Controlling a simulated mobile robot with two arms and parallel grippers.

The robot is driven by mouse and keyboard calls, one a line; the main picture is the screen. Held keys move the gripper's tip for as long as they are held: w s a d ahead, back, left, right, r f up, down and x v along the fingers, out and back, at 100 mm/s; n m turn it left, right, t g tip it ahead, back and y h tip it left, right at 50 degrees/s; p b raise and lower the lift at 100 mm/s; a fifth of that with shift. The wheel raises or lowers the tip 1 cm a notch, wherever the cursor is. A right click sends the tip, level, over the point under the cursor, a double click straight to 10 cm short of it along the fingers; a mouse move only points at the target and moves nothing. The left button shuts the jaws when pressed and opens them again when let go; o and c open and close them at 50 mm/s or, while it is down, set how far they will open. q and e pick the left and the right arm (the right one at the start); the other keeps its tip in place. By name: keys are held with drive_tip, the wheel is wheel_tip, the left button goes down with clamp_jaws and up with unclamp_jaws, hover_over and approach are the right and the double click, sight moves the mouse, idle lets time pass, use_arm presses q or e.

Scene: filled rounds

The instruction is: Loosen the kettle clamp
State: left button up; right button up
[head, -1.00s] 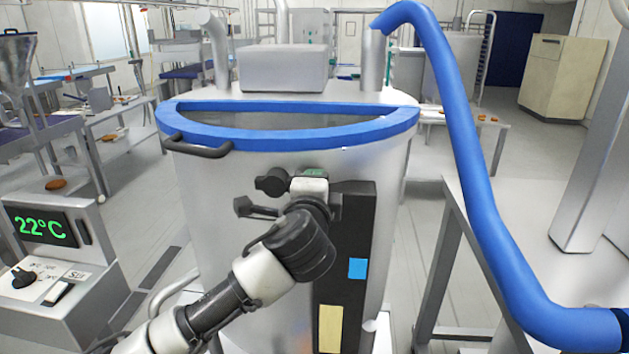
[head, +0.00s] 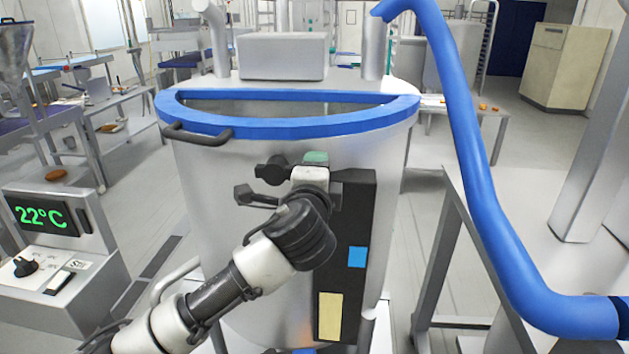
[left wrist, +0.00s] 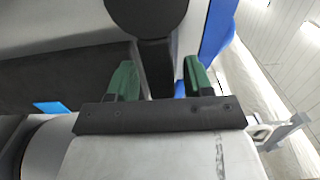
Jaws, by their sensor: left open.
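The kettle (head: 380,195) is a large metal vessel with a blue rim, in the middle of the head view. A dark round knob (head: 272,170) of what looks like the clamp sticks out left from its front. My left gripper (head: 314,168) is at the kettle front, just right of the knob. In the left wrist view, my left gripper (left wrist: 161,80) is open, with a green finger on each side of the knob's dark stem (left wrist: 155,62). I cannot tell whether the fingers touch it. My wrist hides part of the clamp. My right gripper is not in view.
A black lever (head: 258,196) sticks out below the knob. A black panel (head: 357,220) runs down the kettle front. A blue hose (head: 470,150) curves along the right. A 22°C control box (head: 55,240) stands left. A black handle (head: 197,133) sits below the rim.

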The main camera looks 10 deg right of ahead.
use_arm(q)
drive_tip(key=shift+s+a+f, duration=0.1)
drive_tip(key=shift+s+f, duration=0.05)
drive_tip(key=shift+s, duration=0.2)
drive_tip(key=b+v, duration=0.4)
drive_tip(key=v, duration=0.6)
idle(0.7)
